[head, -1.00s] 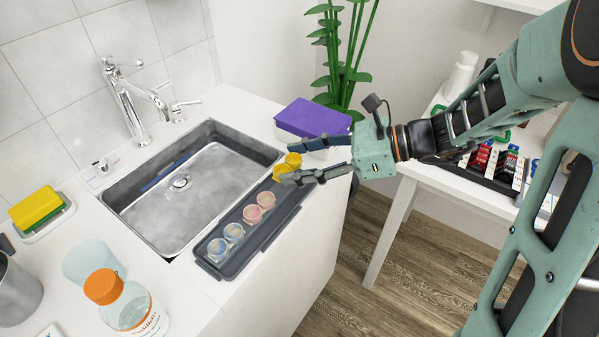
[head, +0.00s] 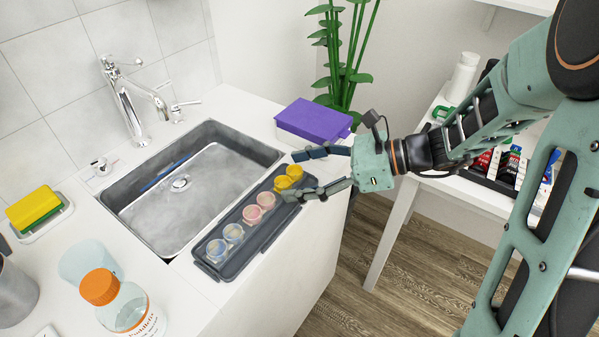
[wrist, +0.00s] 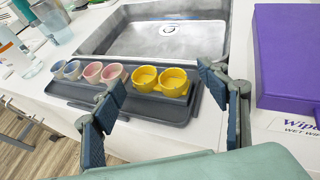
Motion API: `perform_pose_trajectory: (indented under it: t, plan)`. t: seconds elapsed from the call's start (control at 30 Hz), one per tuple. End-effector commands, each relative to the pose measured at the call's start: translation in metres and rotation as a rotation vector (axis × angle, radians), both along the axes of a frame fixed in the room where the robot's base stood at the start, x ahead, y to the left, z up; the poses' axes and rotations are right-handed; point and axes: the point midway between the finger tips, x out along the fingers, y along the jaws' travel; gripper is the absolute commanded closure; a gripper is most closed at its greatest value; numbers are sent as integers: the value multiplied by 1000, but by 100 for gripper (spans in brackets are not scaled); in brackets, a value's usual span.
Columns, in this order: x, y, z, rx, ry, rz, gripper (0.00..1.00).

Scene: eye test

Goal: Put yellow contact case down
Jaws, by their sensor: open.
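The yellow contact case (head: 289,177) rests at the far end of a dark grey tray (head: 213,269). It has two round cups, and in the wrist view the yellow case (wrist: 160,79) sits upright on the tray, between and beyond my fingertips. A pink case (head: 259,207) and a pale blue case (head: 225,240) stand in line with it on the same tray. My gripper (head: 302,173) is open and empty, its fingers spread to either side of the yellow case's end. In the wrist view both fingers are apart from the case.
The sink (head: 185,200) lies left of the tray. A purple-lidded wipes box (head: 314,117) stands just behind my gripper. An orange-capped bottle (head: 122,306) and a yellow-green sponge (head: 36,208) are at the left. The counter's edge runs along the tray's right side.

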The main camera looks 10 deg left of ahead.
Motion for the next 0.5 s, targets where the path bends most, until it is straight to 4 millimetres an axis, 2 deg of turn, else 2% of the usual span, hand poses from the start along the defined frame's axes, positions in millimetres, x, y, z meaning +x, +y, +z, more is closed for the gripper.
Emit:
perform_pose_trajectory:
  t: [0.07, 0.17, 0.5]
  plan:
    - [0, -1, 4, 0, -1, -1, 32]
    - [2, -13, 9, -1, -2, -4, 32]
    - [5, -79, 37, 0, -2, -4, 32]
